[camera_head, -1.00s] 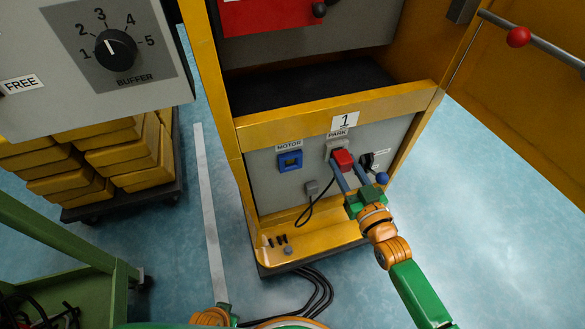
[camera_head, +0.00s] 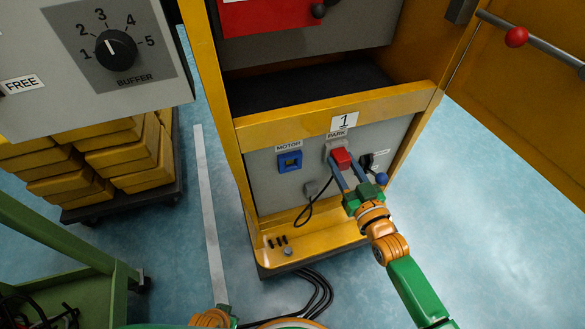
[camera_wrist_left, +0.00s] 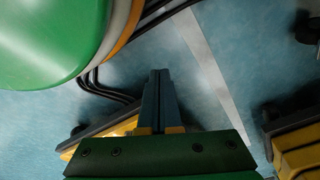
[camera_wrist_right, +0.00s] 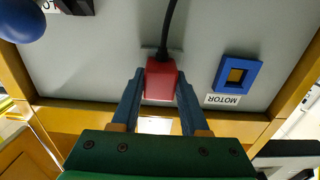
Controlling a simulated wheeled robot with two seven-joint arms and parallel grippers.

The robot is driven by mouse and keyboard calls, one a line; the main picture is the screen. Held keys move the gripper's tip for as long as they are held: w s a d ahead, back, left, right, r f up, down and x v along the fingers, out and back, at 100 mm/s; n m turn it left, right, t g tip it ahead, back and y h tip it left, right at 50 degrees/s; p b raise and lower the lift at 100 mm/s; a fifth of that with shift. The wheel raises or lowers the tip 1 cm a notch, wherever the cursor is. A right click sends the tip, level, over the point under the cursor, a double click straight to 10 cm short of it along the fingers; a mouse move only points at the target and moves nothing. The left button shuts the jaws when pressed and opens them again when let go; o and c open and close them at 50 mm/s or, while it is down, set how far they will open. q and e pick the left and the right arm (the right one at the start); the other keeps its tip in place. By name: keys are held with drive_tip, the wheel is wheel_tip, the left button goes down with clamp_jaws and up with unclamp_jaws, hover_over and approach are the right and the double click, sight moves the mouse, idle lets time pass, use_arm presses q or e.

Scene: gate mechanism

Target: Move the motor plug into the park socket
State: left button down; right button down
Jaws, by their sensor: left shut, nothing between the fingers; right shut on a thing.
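The red motor plug (camera_head: 341,159) is at the grey park socket (camera_head: 329,147), under the PARK label on the lower panel. A black cable runs from it to a grey block (camera_head: 311,188). My right gripper (camera_head: 342,163) is shut on the plug, one finger on each side; the plug also shows in the right wrist view (camera_wrist_right: 160,80). The plug hides most of the socket, so I cannot tell how deep it sits. The blue motor socket (camera_head: 290,161) to its left is empty. My left gripper (camera_wrist_left: 160,76) is shut and empty, low over the floor.
A blue ball knob (camera_head: 382,178) and a black part (camera_head: 367,161) are just right of the plug. A yellow frame bar (camera_head: 290,128) runs above the panel. Black cables (camera_head: 316,290) lie on the floor. A green cart (camera_head: 100,265) stands at the lower left.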

drive_tip(key=shift+r, duration=0.1)
drive_tip(key=shift+c, duration=1.6)
unclamp_jaws()
drive_tip(key=shift+w, duration=0.1)
